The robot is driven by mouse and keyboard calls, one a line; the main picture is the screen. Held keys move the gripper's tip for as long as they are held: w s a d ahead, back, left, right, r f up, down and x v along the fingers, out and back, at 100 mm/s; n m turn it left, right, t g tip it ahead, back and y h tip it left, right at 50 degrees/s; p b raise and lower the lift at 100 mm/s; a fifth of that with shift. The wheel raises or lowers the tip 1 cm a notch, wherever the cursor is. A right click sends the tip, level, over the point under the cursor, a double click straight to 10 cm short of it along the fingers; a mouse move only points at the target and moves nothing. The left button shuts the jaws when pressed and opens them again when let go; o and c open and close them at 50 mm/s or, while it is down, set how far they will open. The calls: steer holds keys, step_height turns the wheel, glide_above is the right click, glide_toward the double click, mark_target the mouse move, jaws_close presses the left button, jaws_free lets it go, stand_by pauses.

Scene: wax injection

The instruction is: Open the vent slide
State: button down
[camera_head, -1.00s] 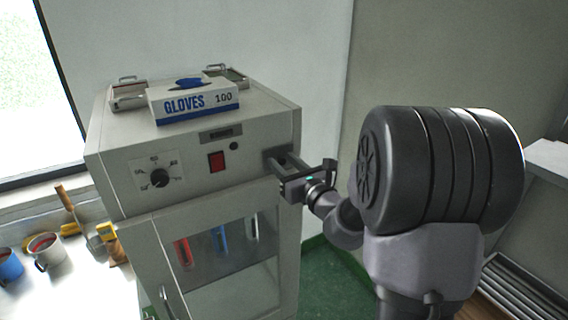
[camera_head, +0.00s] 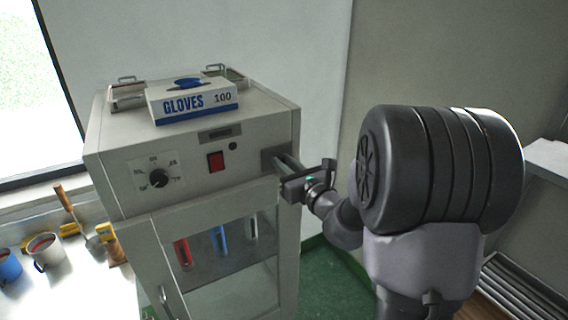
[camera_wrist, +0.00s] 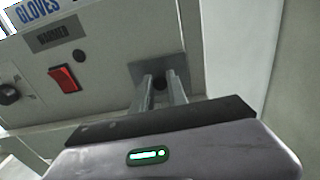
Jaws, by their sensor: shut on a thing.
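The fingers hide most of the knob. How far the slide stands open cannot be told.
The front panel also bears a red switch (camera_head: 215,162) and a black dial (camera_head: 159,178). A glove box (camera_head: 193,102) lies on top. Below is a glass door (camera_head: 220,260) with coloured tubes behind it. Mugs (camera_head: 44,250) stand on the left bench.

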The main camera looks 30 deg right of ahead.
mark_target(276, 133)
stand_by(0.8)
step_height(276, 133, up, 7)
steer(key=p, duration=0.5)
steer(key=shift+f, duration=0.2)
steer(key=c, duration=1.3)
jaws_free()
